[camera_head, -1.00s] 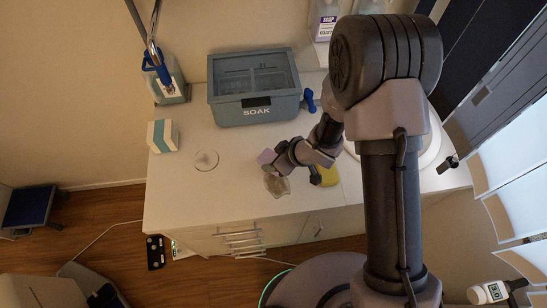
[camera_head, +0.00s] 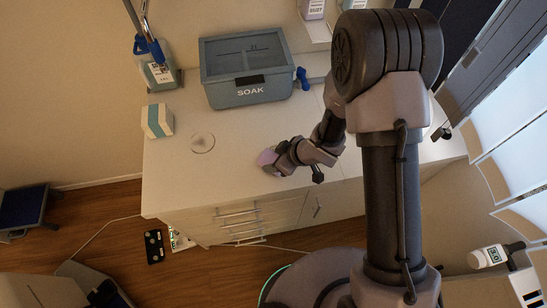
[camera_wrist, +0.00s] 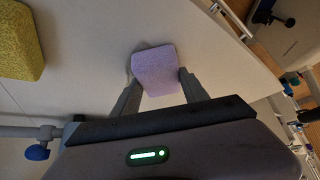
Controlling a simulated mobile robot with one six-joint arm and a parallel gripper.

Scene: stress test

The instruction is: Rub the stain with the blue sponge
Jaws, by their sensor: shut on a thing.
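My gripper (camera_wrist: 155,85) is shut on a lilac sponge (camera_wrist: 157,70), which sits between its fingertips over the white counter. In the head view the lilac sponge (camera_head: 267,157) shows at the left end of my gripper, near the counter's front edge. The held sponge looks lilac, not clearly blue. I cannot tell whether it touches the surface. A yellow-green sponge (camera_wrist: 20,42) lies on the counter at the left of the wrist view; my arm hides it in the head view. No stain shows clearly now; the spot under the sponge and gripper is hidden.
A thin round ring (camera_head: 203,143), perhaps a clear dish, is on the counter to the left. A white-and-teal block (camera_head: 157,120), a grey SOAK bin (camera_head: 248,96) and a jug (camera_head: 157,70) stand behind. The counter (camera_head: 185,185) is clear front left.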

